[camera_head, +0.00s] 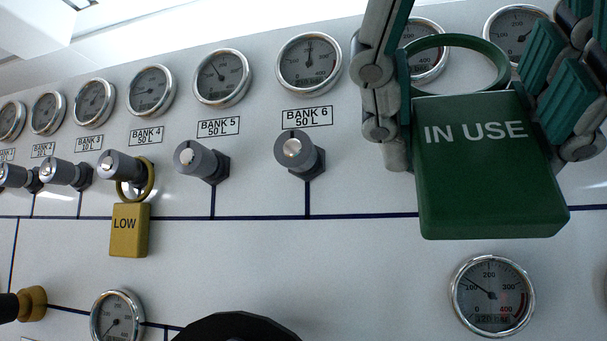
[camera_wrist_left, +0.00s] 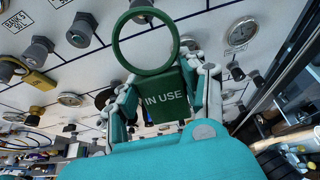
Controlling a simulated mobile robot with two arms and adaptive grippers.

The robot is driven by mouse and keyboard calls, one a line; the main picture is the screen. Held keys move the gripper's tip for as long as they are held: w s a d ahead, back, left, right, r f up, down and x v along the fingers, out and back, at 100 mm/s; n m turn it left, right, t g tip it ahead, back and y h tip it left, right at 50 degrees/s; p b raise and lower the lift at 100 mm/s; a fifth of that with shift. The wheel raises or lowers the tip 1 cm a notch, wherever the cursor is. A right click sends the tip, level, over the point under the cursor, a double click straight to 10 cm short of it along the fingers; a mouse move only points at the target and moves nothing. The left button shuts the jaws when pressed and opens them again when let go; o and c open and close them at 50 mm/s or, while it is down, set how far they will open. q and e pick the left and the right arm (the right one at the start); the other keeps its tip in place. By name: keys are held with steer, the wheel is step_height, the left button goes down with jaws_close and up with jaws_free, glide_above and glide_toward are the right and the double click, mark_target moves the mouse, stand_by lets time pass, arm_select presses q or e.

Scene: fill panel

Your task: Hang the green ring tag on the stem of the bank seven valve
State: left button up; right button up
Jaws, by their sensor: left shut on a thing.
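The green "IN USE" ring tag (camera_head: 490,190) hangs large in front of the panel at the right of the head view, plate down and ring (camera_head: 420,50) up. My left gripper (camera_head: 480,105) is shut on it, fingers at the plate's left and right sides. In the left wrist view the plate (camera_wrist_left: 165,98) sits between the fingers, with the open ring (camera_wrist_left: 117,35) beyond. A grey valve knob (camera_wrist_left: 142,10) shows through or behind the ring; its label is not readable. The bank seven label and valve are hidden behind the tag in the head view. My right gripper is not in view.
The bank 6 valve (camera_head: 299,154) is bare, left of the tag; the bank 5 valve (camera_head: 201,160) is bare too. A yellow "LOW" tag (camera_head: 129,230) hangs on the bank 4 valve (camera_head: 119,166). Gauges (camera_head: 309,62) line the panel above; another gauge (camera_head: 492,296) is below the tag.

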arm_select(q)
steer(key=w+d+f, duration=0.1)
steer(key=w+d, duration=0.1)
steer(key=w, duration=0.9)
steer(key=shift+d+f, duration=0.2)
steer(key=shift+d, duration=0.2)
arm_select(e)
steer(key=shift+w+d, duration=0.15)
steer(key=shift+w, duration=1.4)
arm_select(q)
steer(key=shift+w, duration=0.1)
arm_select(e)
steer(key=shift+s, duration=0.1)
